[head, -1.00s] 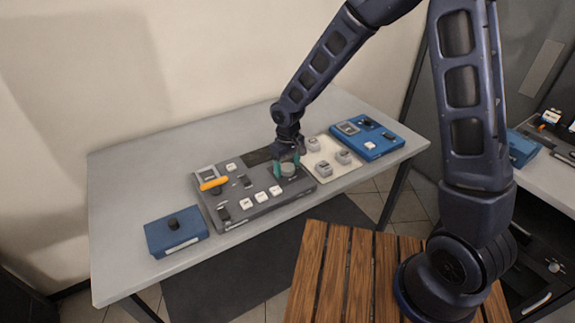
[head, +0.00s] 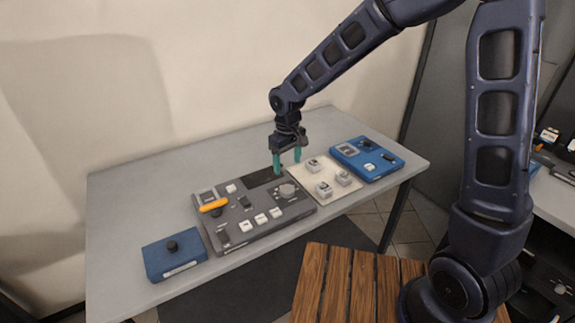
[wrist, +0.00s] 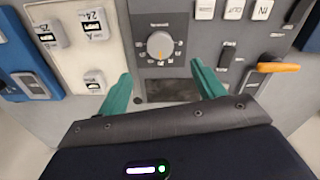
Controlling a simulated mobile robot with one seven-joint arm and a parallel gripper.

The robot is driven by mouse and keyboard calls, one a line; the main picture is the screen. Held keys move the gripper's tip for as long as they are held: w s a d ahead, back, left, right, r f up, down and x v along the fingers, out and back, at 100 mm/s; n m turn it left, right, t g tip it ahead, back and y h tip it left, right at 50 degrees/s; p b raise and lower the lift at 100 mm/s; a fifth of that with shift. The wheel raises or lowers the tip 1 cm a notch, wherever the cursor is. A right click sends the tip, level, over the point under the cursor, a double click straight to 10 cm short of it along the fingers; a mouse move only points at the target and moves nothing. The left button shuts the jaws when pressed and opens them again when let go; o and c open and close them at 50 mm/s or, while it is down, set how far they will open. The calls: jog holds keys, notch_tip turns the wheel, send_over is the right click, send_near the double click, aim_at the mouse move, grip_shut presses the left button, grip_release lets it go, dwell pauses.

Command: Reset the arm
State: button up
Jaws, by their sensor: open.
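My gripper (head: 287,163) is open and empty, with its two teal fingers pointing down above the back right part of the dark grey control panel (head: 232,236). A round grey knob (head: 288,191) on that panel stands in front of the fingers, clear of them. In the wrist view the knob (wrist: 160,45) has an orange pointer mark and lies beyond the fingertips, roughly between them in the picture. The wrist view also shows my gripper (wrist: 164,84) with nothing between its fingers.
The panel also carries an orange lever (head: 214,205) and several white buttons. A white plate (head: 325,168) with switches and a blue panel (head: 367,159) stand to its right. A blue box (head: 174,257) with a black knob is at the left. The table's (head: 135,190) back left is clear.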

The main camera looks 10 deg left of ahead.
jog(key=w+d+r+m+t, duration=0.15)
jog(key=d+r, duration=0.25)
jog(key=d, duration=0.4)
jog(key=w+d+r+m, duration=0.2)
jog(key=d+r, duration=0.3)
jog(key=d, duration=0.3)
jog(key=w+d+r+m+t, duration=0.15)
jog(key=d+r, duration=0.25)
jog(key=d, duration=0.4)
jog(key=s+d+r+m, duration=0.1)
jog(key=s+d+m, duration=0.1)
jog(key=s+d, duration=0.2)
jog(key=s+d+r+m+t, duration=0.1)
jog(key=s+d+r+m, duration=0.1)
jog(key=d, duration=0.8)
jog(key=s+d+r+m, duration=0.2)
jog(key=s+d, duration=0.3)
jog(key=d, duration=0.2)
jog(key=shift+s+d+r+t, duration=0.25)
jog(key=shift+s+d+t, duration=0.05)
jog(key=shift+d, duration=0.05)
